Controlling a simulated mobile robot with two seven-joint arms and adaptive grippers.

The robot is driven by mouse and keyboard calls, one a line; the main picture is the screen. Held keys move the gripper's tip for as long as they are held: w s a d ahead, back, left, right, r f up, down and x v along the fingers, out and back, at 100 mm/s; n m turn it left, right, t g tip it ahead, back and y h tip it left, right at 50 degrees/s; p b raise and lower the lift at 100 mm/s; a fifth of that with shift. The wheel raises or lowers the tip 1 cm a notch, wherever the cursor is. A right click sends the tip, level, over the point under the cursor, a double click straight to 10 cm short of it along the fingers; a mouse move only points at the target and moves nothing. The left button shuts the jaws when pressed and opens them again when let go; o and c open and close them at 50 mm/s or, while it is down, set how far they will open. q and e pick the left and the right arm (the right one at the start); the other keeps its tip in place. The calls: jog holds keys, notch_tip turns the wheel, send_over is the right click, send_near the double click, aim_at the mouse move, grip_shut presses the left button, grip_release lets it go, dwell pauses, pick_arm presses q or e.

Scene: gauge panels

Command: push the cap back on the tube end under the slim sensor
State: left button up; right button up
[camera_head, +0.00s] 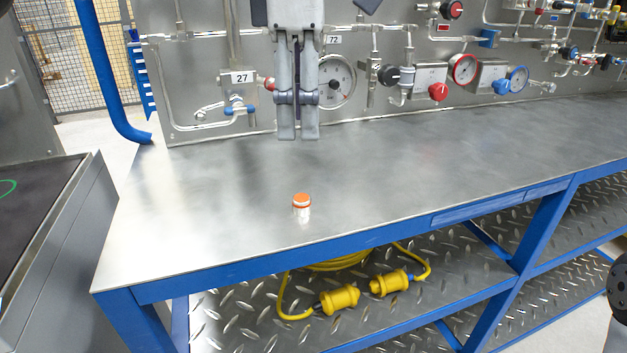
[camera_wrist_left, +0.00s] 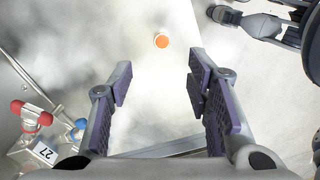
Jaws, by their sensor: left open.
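The cap (camera_head: 301,201) is a small metal cylinder with an orange top, standing upright on the workbench near its front edge. The wrist view shows its orange top (camera_wrist_left: 161,40) ahead of my fingers. My left gripper (camera_head: 298,136) points down above the bench, behind and above the cap and apart from it. In the wrist view its fingers (camera_wrist_left: 157,85) are spread and empty. What looks like my right gripper (camera_wrist_left: 225,16) shows small at the top right there; its jaws are unclear. I cannot make out which fitting is the slim sensor or its tube end.
The steel workbench (camera_head: 420,165) is otherwise clear. Behind it, a panel carries pipes, a gauge (camera_head: 336,82) partly behind my gripper, a plate marked 27 (camera_head: 243,78) and valves with a red knob (camera_head: 438,92). A yellow cable (camera_head: 340,300) lies on the lower shelf.

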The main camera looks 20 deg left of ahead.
pick_arm(q)
jog(key=s, duration=0.1)
send_over(302, 198)
notch_tip(302, 198, down, 7)
jog(key=shift+s+r, duration=0.1)
dwell(0.3)
notch_tip(302, 198, down, 5)
jog(key=shift+f, duration=0.1)
dwell(0.3)
grip_shut()
